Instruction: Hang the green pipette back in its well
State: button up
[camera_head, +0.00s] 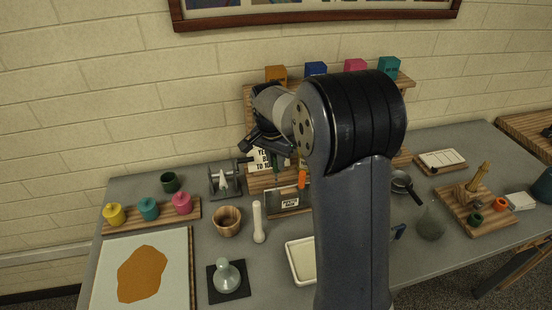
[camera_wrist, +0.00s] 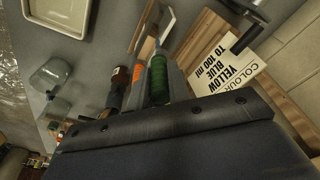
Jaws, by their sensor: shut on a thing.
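My gripper (camera_head: 268,148) is in front of the back shelf, above and to the left of the pipette rack (camera_head: 275,207), and is shut on the green pipette. The green pipette (camera_wrist: 157,77) shows between the dark jaws in the wrist view, and a short dark-green part (camera_head: 275,169) hangs below them in the head view. An orange pipette (camera_head: 302,179) stands upright at the rack; its orange part (camera_wrist: 137,74) shows beside the green one in the wrist view. My arm covers the rack's right side, and I cannot see the green pipette's well clearly.
A white card (camera_wrist: 225,67) with printed lines stands behind the gripper. A metal stand (camera_head: 226,180), a wooden bowl (camera_head: 227,221) and a white pestle-like piece (camera_head: 258,222) are close to the rack. A white tray (camera_head: 299,263) lies in front.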

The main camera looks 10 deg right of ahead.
aim_at(276, 190)
jog(key=shift+f+b, duration=2.85)
jog(key=shift+f, duration=1.25)
jog(key=o, duration=0.7)
jog(key=r, duration=0.7)
jog(key=s+a+r, duration=0.1)
jog(key=r, duration=0.2)
jog(key=shift+s+r+b, duration=0.1)
jog(key=shift+r+b, duration=0.25)
jog(key=shift+b, duration=0.05)
jog(key=shift+f, duration=0.1)
